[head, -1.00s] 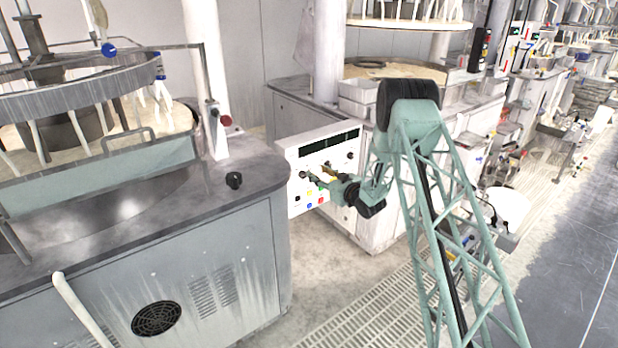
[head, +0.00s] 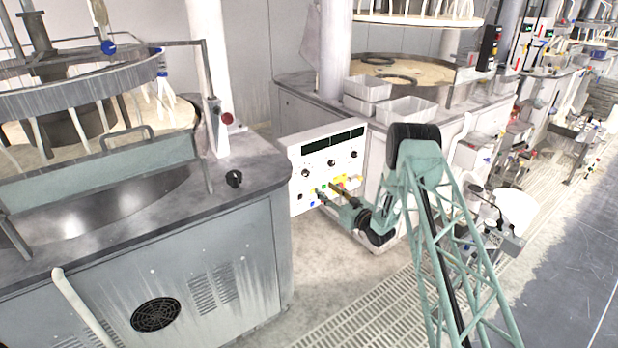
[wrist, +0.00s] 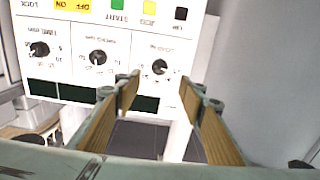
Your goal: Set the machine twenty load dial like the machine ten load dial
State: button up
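A white control panel (head: 297,158) faces me in the middle of the head view. It carries three black dials in a row: a left dial (head: 305,173), a middle dial (head: 331,162) and a right dial (head: 354,154). In the wrist view the panel appears upside down, with dials at left (wrist: 40,48), middle (wrist: 97,57) and right (wrist: 159,67). The labels are too blurred to tell which is the load dial or which machine this is. My gripper (head: 328,190) is open and empty at the panel's lower part; its spread fingers (wrist: 158,90) show in the wrist view.
Coloured buttons (wrist: 117,5) line the panel below the dials. A grey polishing machine (head: 220,250) stands at left, with a black knob (head: 234,180) and a red button (head: 227,118). White bins (head: 408,110) stand on the machine behind. Open floor (head: 560,270) lies at right.

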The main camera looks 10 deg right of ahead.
aim_at(307, 175)
jog(key=shift+b+x, duration=0.65)
jog(key=shift+x, duration=6.25)
jog(key=shift+c, duration=0.9)
jog(key=c, duration=0.7)
